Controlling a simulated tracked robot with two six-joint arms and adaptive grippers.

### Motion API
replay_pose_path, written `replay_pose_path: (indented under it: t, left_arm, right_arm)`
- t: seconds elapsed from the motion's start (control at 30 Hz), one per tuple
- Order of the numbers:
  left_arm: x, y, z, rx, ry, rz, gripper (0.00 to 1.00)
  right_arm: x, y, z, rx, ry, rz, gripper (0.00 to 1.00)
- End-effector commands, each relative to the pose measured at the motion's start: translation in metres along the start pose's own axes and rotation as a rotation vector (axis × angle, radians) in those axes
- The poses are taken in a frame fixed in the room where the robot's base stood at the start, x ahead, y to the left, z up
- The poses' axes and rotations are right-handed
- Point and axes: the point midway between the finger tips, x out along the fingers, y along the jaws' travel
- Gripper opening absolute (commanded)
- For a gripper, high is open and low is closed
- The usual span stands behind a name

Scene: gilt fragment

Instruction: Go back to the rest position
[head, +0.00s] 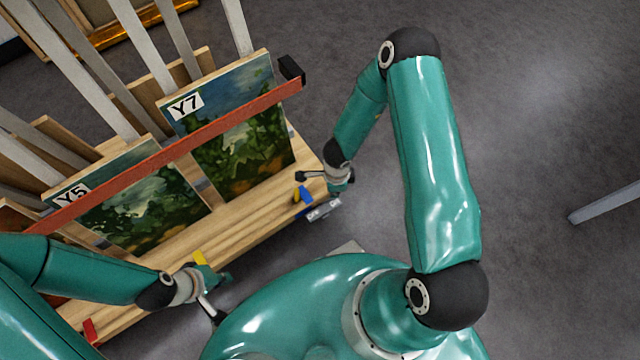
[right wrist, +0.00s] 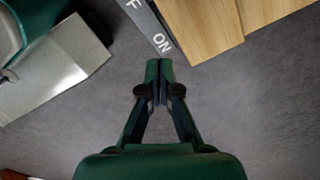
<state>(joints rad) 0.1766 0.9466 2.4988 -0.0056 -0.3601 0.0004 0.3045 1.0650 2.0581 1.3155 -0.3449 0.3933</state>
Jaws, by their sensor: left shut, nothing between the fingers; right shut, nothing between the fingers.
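My left gripper (head: 212,308) is low in the head view, in front of the near edge of the wooden cart (head: 165,250). It is shut and empty. My right gripper (head: 340,186) is by the cart's right end, close to a small grey plate lettered ON and OFF (head: 323,210); I cannot tell whether it touches anything there. In the right wrist view the right gripper (right wrist: 160,75) is shut with nothing between its fingers, over grey floor, just below the lettered plate (right wrist: 150,25).
The cart holds paintings labelled Y7 (head: 235,140) and Y5 (head: 140,200) between pale upright slats, behind a red bar (head: 190,142). A blue part (head: 304,195) and a red part (head: 91,330) sit on its front edge. A grey beam (head: 605,203) is at right. Floor between is clear.

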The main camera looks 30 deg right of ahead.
Motion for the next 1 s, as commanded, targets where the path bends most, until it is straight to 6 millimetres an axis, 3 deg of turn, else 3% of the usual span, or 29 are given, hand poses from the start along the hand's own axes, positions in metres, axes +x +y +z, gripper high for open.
replay_pose_path:
  t: [0.23, 0.37, 0.47, 0.8, 1.0]
  left_arm:
    - [0.000, 0.000, 0.000, 0.000, 0.000, 0.000, 0.00]
    - [0.000, 0.000, 0.000, 0.000, 0.000, 0.000, 0.00]
    - [0.000, 0.000, 0.000, 0.000, 0.000, 0.000, 0.00]
    - [0.000, 0.000, 0.000, 0.000, 0.000, 0.000, 0.00]
    - [0.000, 0.000, 0.000, 0.000, 0.000, 0.000, 0.00]
  right_arm:
    - [-0.002, -0.001, 0.003, -0.006, -0.001, -0.004, 0.00]
    - [-0.015, 0.004, 0.013, -0.091, -0.012, -0.018, 0.00]
    - [-0.023, 0.016, 0.020, -0.268, -0.031, -0.032, 0.00]
    - [-0.055, 0.085, 0.053, -1.216, -0.187, -0.120, 0.00]
    - [-0.067, 0.121, 0.064, -1.616, -0.290, -0.182, 0.00]
